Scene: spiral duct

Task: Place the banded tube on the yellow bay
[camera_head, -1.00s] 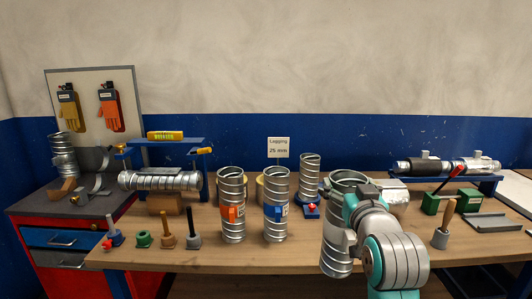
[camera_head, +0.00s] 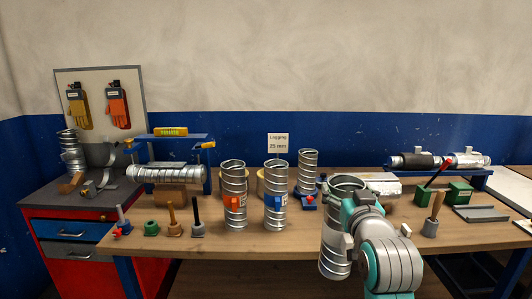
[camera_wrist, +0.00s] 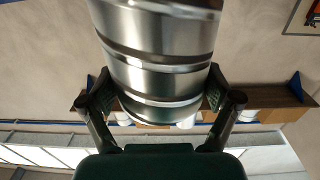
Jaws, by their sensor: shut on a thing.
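A shiny spiral metal tube (camera_head: 334,245) with raised bands is held upright in my gripper (camera_wrist: 158,92) in front of the bench. In the wrist view the tube (camera_wrist: 160,55) fills the space between the two fingers, which press on its sides. My arm hides part of the tube in the head view. No marking shows which yellow spot is the bay; a yellowish round thing (camera_head: 261,182) is partly hidden behind the standing tubes.
Upright tubes with an orange tag (camera_head: 234,178) and a blue tag (camera_head: 276,178) stand mid-bench. Another tube (camera_head: 307,170) stands behind them. The front middle bench top (camera_head: 262,240) is clear.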

